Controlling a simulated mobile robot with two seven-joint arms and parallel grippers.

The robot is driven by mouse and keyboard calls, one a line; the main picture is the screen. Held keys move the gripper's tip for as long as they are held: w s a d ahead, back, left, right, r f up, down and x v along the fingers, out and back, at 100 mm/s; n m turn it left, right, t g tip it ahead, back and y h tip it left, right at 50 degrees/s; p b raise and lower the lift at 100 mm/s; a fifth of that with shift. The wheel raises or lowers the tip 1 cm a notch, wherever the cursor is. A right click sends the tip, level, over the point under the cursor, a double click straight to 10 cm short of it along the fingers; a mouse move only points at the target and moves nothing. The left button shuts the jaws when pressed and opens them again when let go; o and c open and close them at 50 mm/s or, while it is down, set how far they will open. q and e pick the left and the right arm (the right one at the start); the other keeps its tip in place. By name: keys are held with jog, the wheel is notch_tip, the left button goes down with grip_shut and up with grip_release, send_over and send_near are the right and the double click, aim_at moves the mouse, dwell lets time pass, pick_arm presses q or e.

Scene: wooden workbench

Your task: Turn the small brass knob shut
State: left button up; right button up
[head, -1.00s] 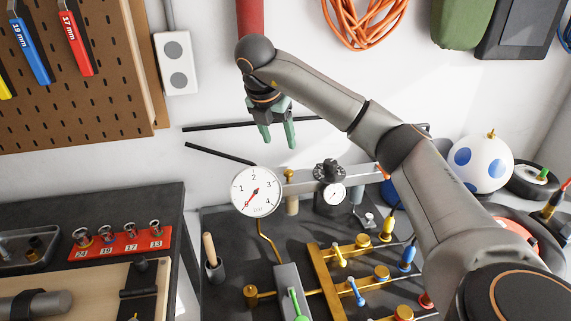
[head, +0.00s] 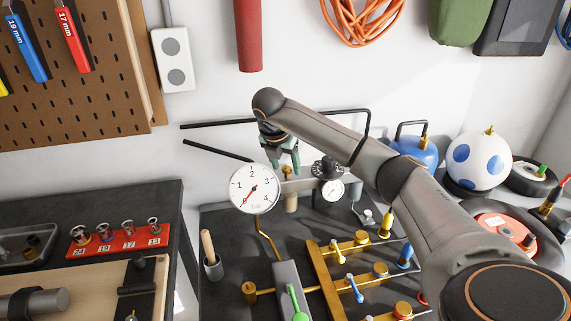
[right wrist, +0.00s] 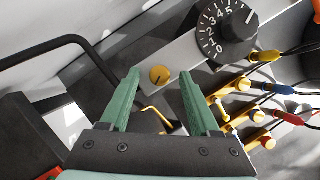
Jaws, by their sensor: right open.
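The small brass knob (right wrist: 160,76) sits on a grey metal bar. In the head view the knob (head: 287,171) is partly hidden behind my fingers, just right of the round white gauge (head: 254,188). My right gripper (head: 286,164) is open, its green fingers pointing down over the knob. In the right wrist view the knob shows between the two fingertips, with a gap on either side; I cannot tell how far below the tips it is. The fingers hold nothing. My left gripper is not in view.
A black numbered dial (right wrist: 228,30) stands to the right of the knob on the same bar, close to the fingers. A black rail runs behind. A brass manifold (head: 325,275) with several coloured-handled valves lies in front. A red cylinder (head: 248,35) hangs above.

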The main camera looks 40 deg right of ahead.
grip_shut()
dwell(0.4)
jog(key=shift+n, duration=0.3)
jog(key=n, duration=0.1)
jog(key=n+t+b, duration=0.1)
jog(key=shift+s+d+n+y, duration=0.15)
jog(key=shift+n+y, duration=0.15)
jog(key=n+t, duration=0.1)
jog(key=n, duration=0.1)
jog(key=shift+n+y, duration=0.4)
jog(key=n+y, duration=0.1)
jog(key=n, duration=0.1)
jog(key=shift+s+d+n+b, duration=0.1)
jog(key=shift+n+b, duration=0.2)
jog(key=shift+d+n+t+y, duration=0.15)
jog(key=shift+n+t+y, duration=0.35)
jog(key=shift+n, duration=1.3)
